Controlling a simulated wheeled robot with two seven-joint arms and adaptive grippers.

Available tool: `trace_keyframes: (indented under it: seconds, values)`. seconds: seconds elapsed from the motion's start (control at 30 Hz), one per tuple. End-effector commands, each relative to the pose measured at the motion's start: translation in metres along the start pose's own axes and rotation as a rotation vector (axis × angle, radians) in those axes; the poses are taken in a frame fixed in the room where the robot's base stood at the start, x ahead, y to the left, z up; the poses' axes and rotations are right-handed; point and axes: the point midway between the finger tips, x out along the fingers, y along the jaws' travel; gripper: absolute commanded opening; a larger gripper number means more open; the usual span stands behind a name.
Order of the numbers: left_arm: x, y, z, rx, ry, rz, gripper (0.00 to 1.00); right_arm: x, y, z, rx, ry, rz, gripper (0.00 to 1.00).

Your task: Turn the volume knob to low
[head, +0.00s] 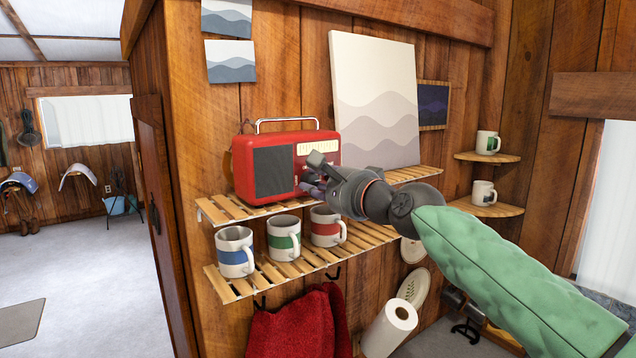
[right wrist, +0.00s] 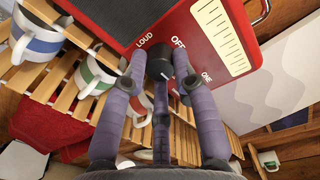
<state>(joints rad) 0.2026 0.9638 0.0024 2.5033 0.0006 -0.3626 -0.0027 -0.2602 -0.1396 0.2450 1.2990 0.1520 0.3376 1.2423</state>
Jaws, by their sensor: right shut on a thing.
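The red radio (head: 262,165) stands on the upper slatted shelf, with a dark speaker grille and a pale dial. In the right wrist view its face (right wrist: 207,15) shows tilted, with the words LOUD and OFF beside a dark round volume knob (right wrist: 159,66). My right gripper (head: 314,174) is at the lower right of the radio's front, its fingers shut on the knob from both sides. The knob is hidden by the gripper in the head view. I cannot tell where its pointer stands, and no LOW mark is readable. My left gripper is not in view.
Several mugs, including a blue-banded one (head: 235,252), stand on the lower slatted shelf (head: 262,278), just below the radio. A tall wave picture (head: 375,95) stands behind my right arm. A red cloth (head: 300,325) and a paper roll (head: 391,328) are below.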

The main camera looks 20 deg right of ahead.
Motion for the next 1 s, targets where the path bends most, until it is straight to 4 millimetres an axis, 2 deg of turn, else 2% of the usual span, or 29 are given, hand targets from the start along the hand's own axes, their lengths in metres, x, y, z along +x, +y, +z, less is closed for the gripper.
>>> trace_keyframes:
  seconds: [0.03,0.07,0.1,0.13,0.57,0.77,1.0]
  values:
    - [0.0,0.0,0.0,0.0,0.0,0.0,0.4,0.001,0.002,0.001,0.0,-0.001,0.005,0.0]
    - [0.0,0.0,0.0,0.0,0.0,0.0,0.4,0.001,0.002,0.001,0.0,-0.001,0.005,0.34]
    - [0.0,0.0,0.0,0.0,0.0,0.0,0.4,0.001,0.002,0.001,0.0,-0.001,0.005,0.45]
    - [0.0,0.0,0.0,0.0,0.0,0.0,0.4,0.001,0.002,0.001,0.0,-0.001,0.005,0.52]
    - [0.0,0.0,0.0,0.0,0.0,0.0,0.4,-0.005,0.0,0.0,-0.001,0.0,0.0,0.52]
    - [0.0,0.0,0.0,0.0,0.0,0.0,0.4,-0.031,-0.001,0.0,-0.001,0.001,-0.001,0.52]
    - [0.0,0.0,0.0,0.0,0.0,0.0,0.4,-0.077,0.0,0.0,0.0,0.001,0.0,0.52]
